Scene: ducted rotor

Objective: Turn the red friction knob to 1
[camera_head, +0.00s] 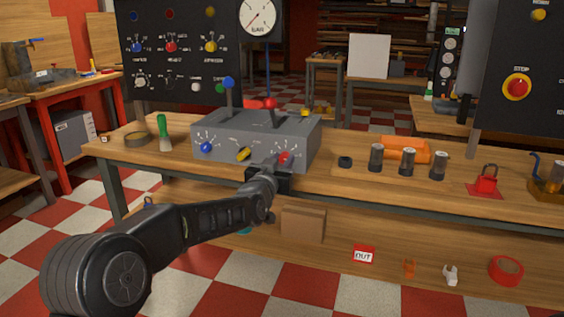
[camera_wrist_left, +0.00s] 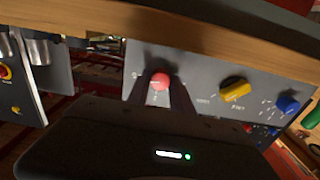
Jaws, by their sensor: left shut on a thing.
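The red friction knob (camera_head: 285,157) is on the right of the front face of a grey control box (camera_head: 234,133) on the bench. In the left wrist view the red knob (camera_wrist_left: 160,81) sits between the two dark fingers of my left gripper (camera_wrist_left: 161,90). My left gripper (camera_head: 279,166) reaches the box front from below and is shut on the red knob. The wrist view is upside down and the marks around the knob are partly hidden, so I cannot read its setting. My right gripper is not in view.
A yellow knob (camera_head: 243,154) and a blue knob (camera_head: 206,147) are to the left on the same face. Levers rise from the box top. A green-handled tool (camera_head: 164,133) stands left; dark cylinders (camera_head: 407,162) and a red padlock (camera_head: 486,179) stand right.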

